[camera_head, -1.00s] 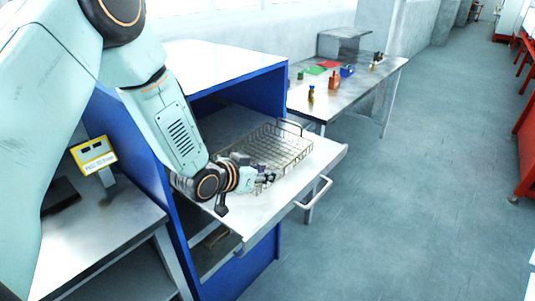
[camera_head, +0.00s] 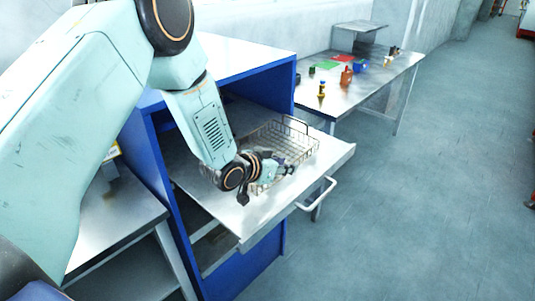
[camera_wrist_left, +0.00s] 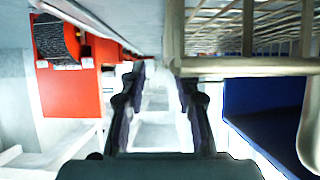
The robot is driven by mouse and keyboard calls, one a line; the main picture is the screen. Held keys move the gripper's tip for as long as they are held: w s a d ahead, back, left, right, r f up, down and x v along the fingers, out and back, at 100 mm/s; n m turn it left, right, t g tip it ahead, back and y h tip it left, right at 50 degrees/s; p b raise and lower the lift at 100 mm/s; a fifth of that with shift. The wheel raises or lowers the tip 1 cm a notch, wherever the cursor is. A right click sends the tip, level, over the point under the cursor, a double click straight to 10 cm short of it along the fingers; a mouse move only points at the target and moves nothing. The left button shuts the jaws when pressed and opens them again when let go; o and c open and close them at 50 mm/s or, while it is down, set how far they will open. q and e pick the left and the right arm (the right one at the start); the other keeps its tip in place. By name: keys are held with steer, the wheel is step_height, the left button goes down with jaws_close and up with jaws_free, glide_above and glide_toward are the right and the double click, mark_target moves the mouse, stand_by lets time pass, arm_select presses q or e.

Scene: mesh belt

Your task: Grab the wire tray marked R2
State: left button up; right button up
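A wire tray (camera_head: 290,143) lies on the pulled-out metal drawer shelf of the blue cabinet. It is an open wire-mesh basket with a raised loop handle at its far end. No R2 mark is readable. My left gripper (camera_head: 287,169) is beside the tray's near side, low over the shelf. In the left wrist view the two dark fingers (camera_wrist_left: 160,75) stand apart with nothing between them. The tray's wire rim (camera_wrist_left: 250,67) is close, to the right of the fingers; I cannot tell whether they touch. My right gripper is not in view.
The blue cabinet (camera_head: 215,262) surrounds the shelf (camera_head: 248,215), which has a front handle (camera_head: 318,195). A side table (camera_head: 345,95) behind holds small coloured items. A grey bench (camera_head: 105,225) stands at the left.

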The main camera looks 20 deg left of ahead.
arm_select(q)
steer(key=x, duration=0.3)
steer(key=shift+a, duration=0.2)
steer(key=shift+w+a+f, duration=0.1)
steer(key=shift+w+f, duration=0.1)
steer(key=shift+w, duration=0.05)
steer(key=shift+s+r, duration=0.15)
steer(key=shift+w+d, duration=0.25)
steer(key=shift+c, duration=0.5)
steer(key=shift+w+f, duration=0.2)
steer(key=shift+f, duration=0.05)
steer(key=c, duration=0.3)
steer(key=shift+s+a+r, duration=0.2)
steer(key=shift+s+a, duration=0.1)
steer(key=shift+s, duration=0.05)
jaws_close()
steer(key=shift+w+d, duration=0.1)
steer(key=shift+d, duration=0.1)
steer(key=shift+w+f, duration=0.1)
steer(key=shift+w, duration=0.1)
